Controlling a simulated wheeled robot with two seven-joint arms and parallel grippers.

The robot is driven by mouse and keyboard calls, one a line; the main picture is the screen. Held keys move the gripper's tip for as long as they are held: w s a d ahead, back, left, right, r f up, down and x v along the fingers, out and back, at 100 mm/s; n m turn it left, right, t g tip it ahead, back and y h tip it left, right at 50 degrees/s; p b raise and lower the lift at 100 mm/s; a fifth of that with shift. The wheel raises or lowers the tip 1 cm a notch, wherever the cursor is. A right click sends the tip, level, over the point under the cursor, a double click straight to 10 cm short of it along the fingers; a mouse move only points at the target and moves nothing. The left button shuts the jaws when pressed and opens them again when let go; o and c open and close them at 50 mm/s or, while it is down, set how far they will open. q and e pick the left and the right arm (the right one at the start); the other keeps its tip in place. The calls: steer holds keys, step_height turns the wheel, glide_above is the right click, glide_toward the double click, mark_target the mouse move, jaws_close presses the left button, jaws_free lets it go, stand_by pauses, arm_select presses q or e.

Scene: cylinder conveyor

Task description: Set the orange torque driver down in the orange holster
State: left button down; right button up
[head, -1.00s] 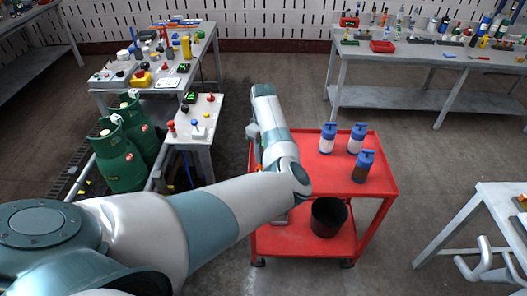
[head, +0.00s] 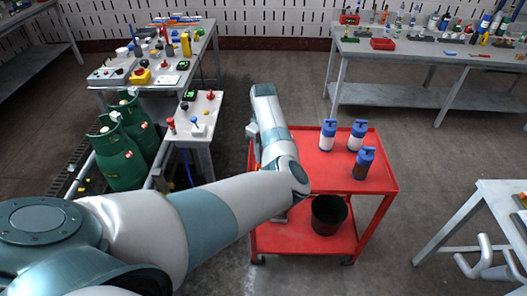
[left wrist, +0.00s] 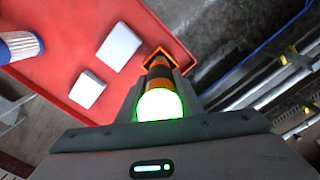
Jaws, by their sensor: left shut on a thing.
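In the left wrist view my left gripper (left wrist: 160,92) is shut on the orange torque driver (left wrist: 158,80), which has orange and black bands and a glowing green end towards the camera. The orange holster (left wrist: 160,53) shows as an angular orange rim at the red cart's edge, beyond the driver's far end. The driver lines up with this rim; I cannot tell how far its far end is inside. In the head view my left arm comes down over the cart's left side and hides the gripper, the driver and most of the holster. My right gripper is out of view.
The red cart (head: 325,172) carries several blue-topped bottles (head: 357,135) and has a black bin (head: 328,213) on its lower shelf. Two pale blocks (left wrist: 118,47) lie on the red surface in the wrist view. A small table (head: 198,127) stands left of the cart, beside green gas bottles (head: 120,160).

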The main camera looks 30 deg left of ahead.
arm_select(q)
steer(key=shift+f+b, duration=0.45)
steer(key=shift+f, duration=0.9)
steer(key=c, duration=1.2)
jaws_free()
steer(key=shift+f, duration=0.1)
step_height(320, 180, up, 16)
steer(key=b, duration=0.4)
steer(key=shift+b, duration=0.4)
steer(key=shift+r, duration=0.8)
